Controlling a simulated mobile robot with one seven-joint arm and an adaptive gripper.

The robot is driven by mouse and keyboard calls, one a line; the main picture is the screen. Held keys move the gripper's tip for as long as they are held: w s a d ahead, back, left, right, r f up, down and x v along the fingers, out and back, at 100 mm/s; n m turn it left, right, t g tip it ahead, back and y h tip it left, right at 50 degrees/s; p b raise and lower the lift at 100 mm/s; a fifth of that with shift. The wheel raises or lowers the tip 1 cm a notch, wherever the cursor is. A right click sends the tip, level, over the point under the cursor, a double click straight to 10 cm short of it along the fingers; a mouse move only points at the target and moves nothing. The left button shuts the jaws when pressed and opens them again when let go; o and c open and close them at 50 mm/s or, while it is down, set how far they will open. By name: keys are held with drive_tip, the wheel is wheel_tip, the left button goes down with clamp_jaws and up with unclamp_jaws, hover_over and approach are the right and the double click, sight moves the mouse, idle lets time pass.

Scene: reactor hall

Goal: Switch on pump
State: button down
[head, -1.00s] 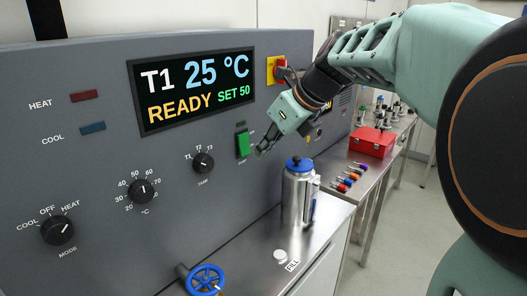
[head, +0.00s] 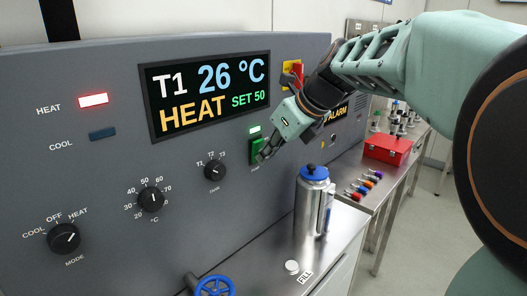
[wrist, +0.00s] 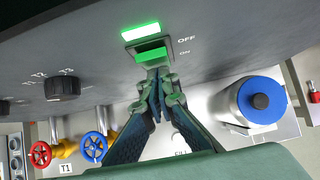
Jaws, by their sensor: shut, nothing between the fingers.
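The green pump switch (head: 257,151) is on the grey panel, right of the tank selector knob. The small lamp above it glows bright green. In the wrist view the switch (wrist: 150,55) has OFF and ON labels beside it, and its lamp (wrist: 140,32) is lit. My gripper (head: 265,156) is shut and empty, with its fingertips at the lower part of the switch. In the wrist view the fingertips (wrist: 157,75) meet just below the green rocker and seem to touch it. The display (head: 210,92) reads T1 26 °C, HEAT, SET 50.
The HEAT lamp (head: 94,100) glows red; the COOL lamp (head: 103,134) is dark. A steel flask with a blue lid (head: 313,200) stands on the bench below my gripper. A blue valve wheel (head: 214,287) is at the front. A red box (head: 388,149) stands farther right.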

drive_tip(key=shift+r, duration=0.1)
drive_tip(key=shift+r+p, duration=0.8)
drive_tip(key=shift+p, duration=0.25)
drive_tip(key=shift+d, duration=0.15)
